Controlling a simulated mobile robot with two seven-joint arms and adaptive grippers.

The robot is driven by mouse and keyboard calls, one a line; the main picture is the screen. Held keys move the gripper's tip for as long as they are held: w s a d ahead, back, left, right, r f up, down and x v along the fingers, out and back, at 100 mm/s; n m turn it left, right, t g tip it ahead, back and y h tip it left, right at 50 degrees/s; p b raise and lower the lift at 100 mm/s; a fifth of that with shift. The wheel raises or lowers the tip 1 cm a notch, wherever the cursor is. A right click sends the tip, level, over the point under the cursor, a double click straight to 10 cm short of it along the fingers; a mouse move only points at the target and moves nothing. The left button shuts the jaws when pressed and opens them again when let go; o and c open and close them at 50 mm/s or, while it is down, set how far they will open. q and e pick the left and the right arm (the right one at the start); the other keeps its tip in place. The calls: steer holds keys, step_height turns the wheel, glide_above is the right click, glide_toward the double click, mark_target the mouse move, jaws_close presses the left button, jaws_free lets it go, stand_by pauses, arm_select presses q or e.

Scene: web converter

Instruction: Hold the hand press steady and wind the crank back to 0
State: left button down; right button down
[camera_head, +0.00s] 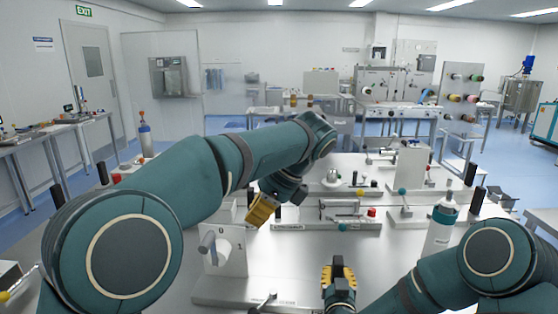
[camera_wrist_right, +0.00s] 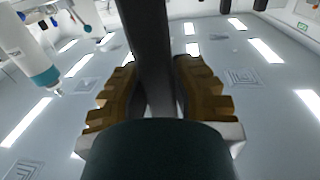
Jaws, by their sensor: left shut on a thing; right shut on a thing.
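A white upright plate marked 0 and 1 (camera_head: 232,258) stands on a pale base (camera_head: 215,290) at the front left in the head view. A grey cylindrical handle (camera_head: 207,242) sticks out from its left side. I cannot tell for sure which part is the crank or the press. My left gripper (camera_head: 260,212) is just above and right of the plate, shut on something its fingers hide. My right gripper (camera_head: 339,273) is low in the middle. In the right wrist view its ridged yellow fingers are shut on a dark bar (camera_wrist_right: 152,60).
A metal fixture with a red knob (camera_head: 371,211) and a white bottle with a teal cap (camera_head: 440,228) stand behind and right. The bottle also shows in the right wrist view (camera_wrist_right: 28,50). A small lever (camera_head: 265,299) lies at the front edge. Other fixtures crowd the bench's back.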

steer(key=shift+d, duration=0.1)
steer(key=c, duration=0.9)
jaws_free()
steer(key=shift+o, duration=0.2)
steer(key=shift+r, duration=0.1)
steer(key=s, duration=0.7)
steer(key=shift+s+a, duration=0.2)
steer(key=shift+a, duration=0.25)
steer(key=shift+s, duration=0.1)
